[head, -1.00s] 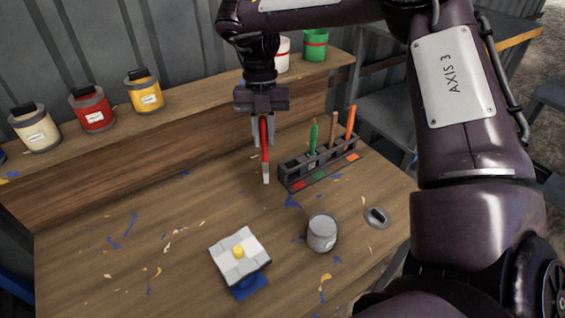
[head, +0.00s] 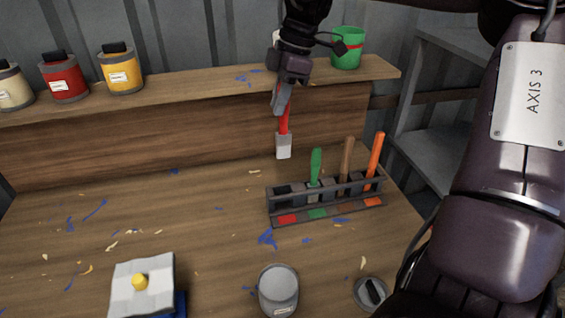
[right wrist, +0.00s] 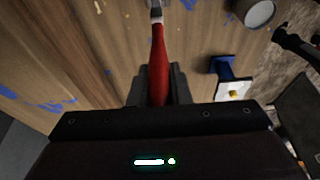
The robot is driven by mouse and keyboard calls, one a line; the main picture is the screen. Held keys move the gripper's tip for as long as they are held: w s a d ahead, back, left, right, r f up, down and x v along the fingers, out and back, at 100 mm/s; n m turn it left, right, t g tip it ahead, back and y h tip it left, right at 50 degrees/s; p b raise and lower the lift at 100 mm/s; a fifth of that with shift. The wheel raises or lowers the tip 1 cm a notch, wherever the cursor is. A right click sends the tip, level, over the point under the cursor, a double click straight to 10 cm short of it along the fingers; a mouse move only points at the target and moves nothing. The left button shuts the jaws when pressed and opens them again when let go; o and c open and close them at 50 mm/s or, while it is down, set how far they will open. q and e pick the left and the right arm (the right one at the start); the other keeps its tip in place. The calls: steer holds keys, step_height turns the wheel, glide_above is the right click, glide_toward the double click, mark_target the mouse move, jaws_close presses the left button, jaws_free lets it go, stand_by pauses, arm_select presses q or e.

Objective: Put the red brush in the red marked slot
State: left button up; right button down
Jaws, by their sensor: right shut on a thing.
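My right gripper (head: 281,98) is shut on the red brush (head: 284,122). The brush hangs with its pale bristle end down, in the air above and behind the left end of the brush rack. In the right wrist view the red handle (right wrist: 159,62) runs out from between the fingers. The dark rack (head: 325,197) holds a green, a brown and an orange brush. The red mark (head: 287,219) is at the rack's left end, and the slot behind it looks empty. My left gripper is out of view.
A grey can (head: 278,290) and a lid (head: 371,293) stand in front of the rack. Paint cans line the shelf behind, including a green bucket (head: 347,49). The table's middle left is mostly free.

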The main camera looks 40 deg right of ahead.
mark_target(282, 157)
step_height(282, 157, down, 18)
steer(key=shift+w+r+p, duration=0.1)
steer(key=shift+r+p, duration=0.1)
steer(key=shift+p, duration=0.3)
steer(key=shift+f, duration=0.15)
steer(key=c, duration=1.3)
jaws_free()
steer(key=shift+c, duration=0.2)
